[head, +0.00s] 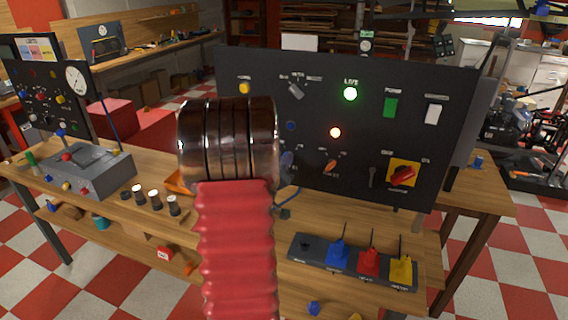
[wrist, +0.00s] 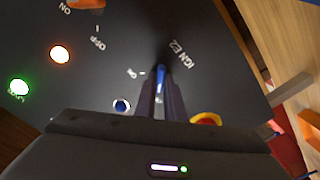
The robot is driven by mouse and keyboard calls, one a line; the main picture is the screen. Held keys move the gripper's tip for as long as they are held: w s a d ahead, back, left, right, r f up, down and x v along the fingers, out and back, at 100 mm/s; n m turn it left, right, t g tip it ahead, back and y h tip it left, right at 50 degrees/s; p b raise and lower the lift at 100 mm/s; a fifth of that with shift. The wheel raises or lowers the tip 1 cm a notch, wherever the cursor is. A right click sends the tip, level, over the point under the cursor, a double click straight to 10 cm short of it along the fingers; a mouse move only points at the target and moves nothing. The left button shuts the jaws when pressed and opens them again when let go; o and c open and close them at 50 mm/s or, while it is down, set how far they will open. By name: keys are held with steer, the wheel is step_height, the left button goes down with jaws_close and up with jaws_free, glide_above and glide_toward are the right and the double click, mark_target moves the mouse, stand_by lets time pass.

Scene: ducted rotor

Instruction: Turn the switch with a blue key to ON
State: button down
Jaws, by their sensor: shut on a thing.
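The key sits between the fingertips, close to a label reading "IGN E2" and a smaller label that seems to read "ON". The fingers hide most of the switch, so I cannot tell the key's exact angle. In the head view, my arm hides most of the gripper and this switch.
An orange switch (head: 330,167) sits to the right, and a round blue button (head: 290,126) is close by. A green lamp (head: 350,94) and an orange lamp (head: 335,132) are lit. A red knob (head: 402,176) sits on a yellow plate. Blue, red and yellow plugs stand below.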

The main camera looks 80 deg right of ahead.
stand_by(0.4)
steer(key=shift+m, duration=0.4)
steer(key=shift+s+m, duration=0.1)
steer(key=shift+m, duration=7.5)
